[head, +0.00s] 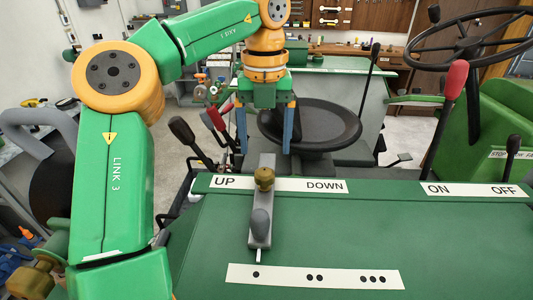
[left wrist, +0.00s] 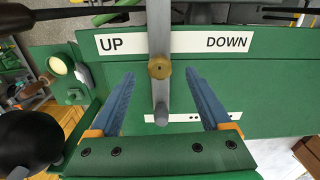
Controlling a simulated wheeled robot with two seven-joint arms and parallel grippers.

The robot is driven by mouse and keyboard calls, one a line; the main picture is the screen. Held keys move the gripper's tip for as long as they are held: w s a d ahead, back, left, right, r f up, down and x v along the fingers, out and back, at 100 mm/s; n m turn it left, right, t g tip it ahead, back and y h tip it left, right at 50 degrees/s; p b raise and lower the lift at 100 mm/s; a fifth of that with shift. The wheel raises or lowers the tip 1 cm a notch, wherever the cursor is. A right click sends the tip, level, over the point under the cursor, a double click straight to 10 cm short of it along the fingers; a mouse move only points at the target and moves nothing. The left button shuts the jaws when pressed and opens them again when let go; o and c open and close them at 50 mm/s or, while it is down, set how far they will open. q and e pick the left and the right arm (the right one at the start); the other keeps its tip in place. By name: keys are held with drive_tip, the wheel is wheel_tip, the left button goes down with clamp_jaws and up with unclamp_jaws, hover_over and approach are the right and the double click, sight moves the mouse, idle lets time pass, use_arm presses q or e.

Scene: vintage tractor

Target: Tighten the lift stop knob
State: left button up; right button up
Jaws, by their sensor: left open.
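The small brass knob (head: 264,178), which looks like the lift stop knob, sits on a grey lever (head: 260,205) on the green panel, beside the UP end of the UP/DOWN label. The brass knob (left wrist: 159,67) also shows in the left wrist view, midway across between the blue fingers. My left gripper (head: 265,150) is open and empty, pointing down above and behind the knob in the head view. Its fingers (left wrist: 160,75) stand either side of the lever in the wrist view and appear apart from it. My right gripper is not in view.
The UP/DOWN label (head: 325,186) and a dotted strip (head: 315,277) lie on the green panel (head: 400,235). A red-handled lever (head: 455,80) rises at the right. A black seat (head: 325,125) is behind my gripper. A red-topped lever (head: 216,118) and a black-knobbed lever (head: 183,130) stand left of it.

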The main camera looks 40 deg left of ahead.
sight(265, 171)
use_arm(q)
drive_tip(key=f, duration=0.1)
drive_tip(key=s+f, duration=0.1)
drive_tip(key=f, duration=0.1)
drive_tip(key=d+f, duration=0.1)
drive_tip(key=f, duration=0.1)
drive_tip(key=shift+s, duration=0.25)
drive_tip(key=shift+w+a+f, duration=0.25)
drive_tip(key=shift+w+f, duration=0.15)
drive_tip(key=shift+f, duration=0.05)
drive_tip(key=shift+s+d, duration=0.1)
clamp_jaws()
